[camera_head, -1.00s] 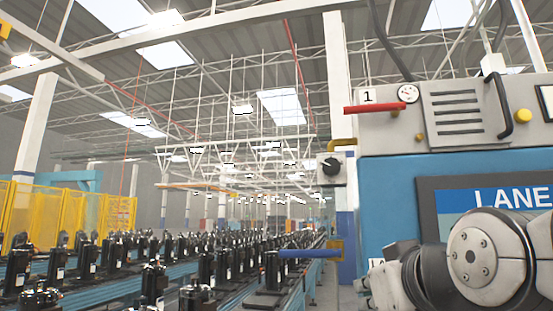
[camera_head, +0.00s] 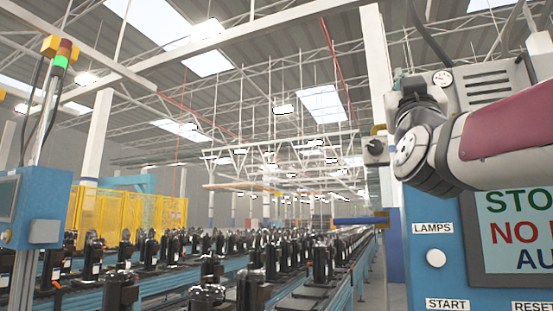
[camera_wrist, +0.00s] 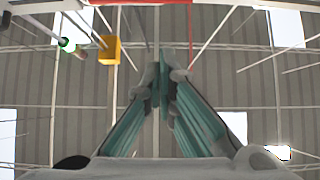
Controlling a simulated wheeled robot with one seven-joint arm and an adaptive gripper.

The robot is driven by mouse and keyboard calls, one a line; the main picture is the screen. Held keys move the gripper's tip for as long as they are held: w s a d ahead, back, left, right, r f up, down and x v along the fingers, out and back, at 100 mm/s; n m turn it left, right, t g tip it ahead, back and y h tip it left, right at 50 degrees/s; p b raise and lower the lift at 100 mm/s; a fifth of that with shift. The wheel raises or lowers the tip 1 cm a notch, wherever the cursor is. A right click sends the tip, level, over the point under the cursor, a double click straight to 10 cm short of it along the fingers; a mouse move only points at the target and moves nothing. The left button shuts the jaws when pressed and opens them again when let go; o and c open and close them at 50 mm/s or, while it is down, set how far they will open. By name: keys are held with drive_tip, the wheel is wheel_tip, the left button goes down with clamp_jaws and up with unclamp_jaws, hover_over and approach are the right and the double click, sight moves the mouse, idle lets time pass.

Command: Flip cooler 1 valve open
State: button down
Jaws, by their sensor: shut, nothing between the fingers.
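The red lever by the label "1", seen earlier on the cabinet's top front, is hidden behind my arm in the head view now. The round gauge (camera_head: 442,78) beside it still shows. My gripper (camera_wrist: 164,76) has teal fingers that meet at the tips in the wrist view. It is shut and empty and points up toward the ceiling. A red bar (camera_wrist: 130,2) crosses the top edge of the wrist view; I cannot tell whether it is the lever. In the head view my wrist covers the area left of the gauge, and the fingers are mostly hidden.
A blue lever (camera_head: 360,220) on a yellow fitting sticks out left of the cabinet (camera_head: 433,275). A black knob (camera_head: 376,147) is above it. A signal tower (camera_head: 60,62) and blue panel stand at left. Conveyors with black compressors fill the lower middle.

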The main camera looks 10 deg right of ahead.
drive_tip(key=w+d+r+p, duration=0.3)
drive_tip(key=w+d+p, duration=0.1)
drive_tip(key=w+p, duration=0.1)
drive_tip(key=shift+w+r, duration=0.35)
drive_tip(key=shift+w, duration=0.15)
idle(0.7)
